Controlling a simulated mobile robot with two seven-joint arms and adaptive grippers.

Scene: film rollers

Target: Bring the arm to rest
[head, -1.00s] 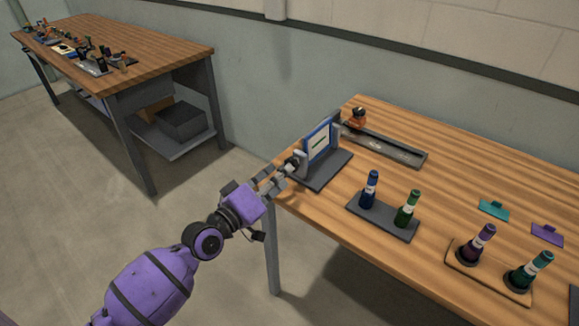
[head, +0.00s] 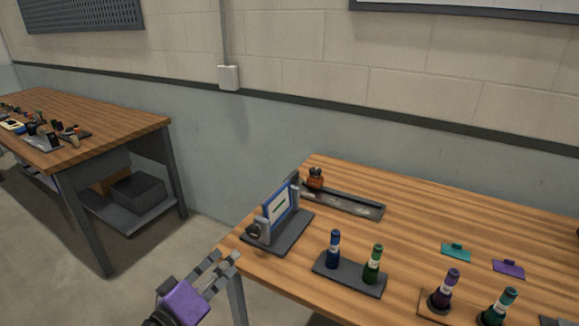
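My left gripper (head: 225,257) is in the lower left of the head view, beside the near left corner of the wooden table (head: 410,240). Its fingers are apart with nothing between them. It is clear of the framed panel (head: 281,209), which stands upright on a dark base near the table's left end. My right gripper is out of view.
A dark holder carries a blue roller (head: 333,250) and a green roller (head: 373,265). Purple (head: 443,290) and teal (head: 497,308) rollers stand further right. A dark rail (head: 345,203) lies at the back. A second workbench (head: 90,130) stands left, with open floor between.

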